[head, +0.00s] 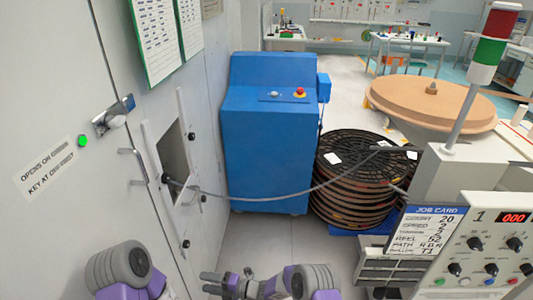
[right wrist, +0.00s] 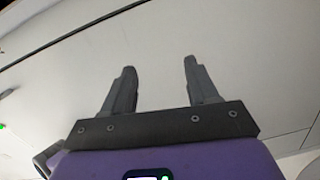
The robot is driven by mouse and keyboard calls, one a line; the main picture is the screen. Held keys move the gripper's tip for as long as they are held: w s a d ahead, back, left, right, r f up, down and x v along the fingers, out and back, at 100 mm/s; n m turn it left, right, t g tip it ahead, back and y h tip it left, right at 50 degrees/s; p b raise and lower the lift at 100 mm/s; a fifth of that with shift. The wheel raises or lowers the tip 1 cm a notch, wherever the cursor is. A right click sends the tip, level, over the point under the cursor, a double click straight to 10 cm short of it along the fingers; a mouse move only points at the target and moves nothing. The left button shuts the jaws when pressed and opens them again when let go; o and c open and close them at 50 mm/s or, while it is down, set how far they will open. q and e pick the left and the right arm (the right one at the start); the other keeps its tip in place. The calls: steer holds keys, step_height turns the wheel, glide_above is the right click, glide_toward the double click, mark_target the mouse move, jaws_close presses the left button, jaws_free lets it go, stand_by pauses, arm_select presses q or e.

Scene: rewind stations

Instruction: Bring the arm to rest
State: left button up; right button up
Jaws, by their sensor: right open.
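My right gripper (head: 208,282) is low in the head view, at the bottom centre. Its fingers point left, towards the pale wall panel. In the right wrist view the same gripper (right wrist: 159,66) shows two dark fingers set well apart with nothing between them. It is open and empty, in front of a plain pale surface (right wrist: 230,60). Part of my left arm (head: 120,268) shows at the bottom left of the head view. My left gripper is outside both views.
A pale cabinet wall (head: 60,200) with a handle and an opening (head: 172,150) is at left. A grey cable (head: 260,197) hangs from it across to the right. A blue machine (head: 270,140), stacked dark reels (head: 350,185) and a control panel (head: 480,245) stand around. Floor (head: 275,240) shows between.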

steer(key=d+f+m+t+h+p, duration=0.35)
steer(key=d+m+h, duration=0.45)
steer(key=d+m, duration=0.9)
arm_select(q)
step_height(320, 180, up, 6)
steer(key=w+p, duration=0.1)
steer(key=p, duration=0.2)
steer(key=shift+w+r, duration=0.15)
steer(key=shift+r, duration=0.1)
arm_select(e)
steer(key=s+d+r+m+g+h, duration=0.1)
steer(key=s+d+m+g, duration=0.1)
steer(key=s+d+m, duration=0.2)
steer(key=s+d+r+m+g+h, duration=0.1)
steer(key=s+d+m, duration=0.3)
steer(key=s+m, duration=0.4)
steer(key=s+d+r+m+g+h, duration=0.1)
steer(key=s+d+m+g+h, duration=0.1)
steer(key=s+m, duration=0.4)
steer(key=s+d+g, duration=0.1)
steer(key=s+d, duration=0.1)
steer(key=s, duration=0.1)
steer(key=shift+s+d+h, duration=0.15)
steer(key=shift+s+h, duration=0.2)
steer(key=shift+h, duration=0.05)
